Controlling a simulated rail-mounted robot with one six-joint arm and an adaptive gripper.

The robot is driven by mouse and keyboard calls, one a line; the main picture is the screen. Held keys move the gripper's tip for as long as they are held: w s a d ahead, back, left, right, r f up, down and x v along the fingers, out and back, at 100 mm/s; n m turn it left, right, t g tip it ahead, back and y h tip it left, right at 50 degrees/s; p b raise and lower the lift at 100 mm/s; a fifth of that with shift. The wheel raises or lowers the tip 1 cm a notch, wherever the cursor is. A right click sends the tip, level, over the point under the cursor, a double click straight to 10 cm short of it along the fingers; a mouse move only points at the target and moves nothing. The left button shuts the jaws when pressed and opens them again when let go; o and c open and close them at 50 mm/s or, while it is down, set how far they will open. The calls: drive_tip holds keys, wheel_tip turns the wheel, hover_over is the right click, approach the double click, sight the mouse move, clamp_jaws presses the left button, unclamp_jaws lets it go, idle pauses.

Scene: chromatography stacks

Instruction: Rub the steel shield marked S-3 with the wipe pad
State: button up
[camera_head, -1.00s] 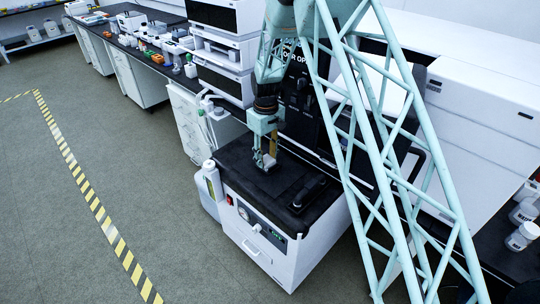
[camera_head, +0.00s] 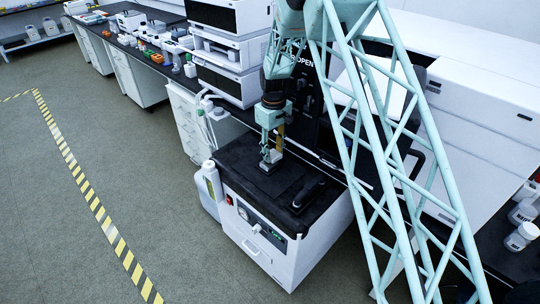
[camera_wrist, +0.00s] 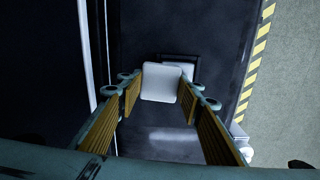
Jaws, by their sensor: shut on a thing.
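My gripper (camera_head: 271,158) is low over the black top of the white cart in the head view. In the wrist view my gripper (camera_wrist: 160,95) has its ribbed fingers on either side of a white rounded block, the wipe pad (camera_wrist: 161,82), and is shut on it. Below the pad is a small dark frame (camera_wrist: 178,57) with a pale patch inside it. I cannot tell whether the pad touches that frame. No S-3 marking is readable in either view, so I cannot pick out the steel shield.
The white cart (camera_head: 262,232) has a black top (camera_head: 237,162) with a dark handle-like object (camera_head: 308,192) at its right. A dark instrument panel with OPEN lettering (camera_head: 305,62) stands behind. A white bottle (camera_head: 211,183) is at the cart's left. The floor at left is clear.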

sight(273, 154)
wheel_tip(273, 154, up, 3)
drive_tip(key=shift+s+f+p, duration=0.1)
drive_tip(key=shift+s+p, duration=0.05)
drive_tip(key=shift+p, duration=0.2)
drive_tip(key=shift+r+p, duration=1.1)
drive_tip(key=shift+r, duration=1.35)
drive_tip(key=shift+a+r+m, duration=0.1)
drive_tip(key=shift+r+m, duration=0.05)
drive_tip(key=shift+m, duration=0.15)
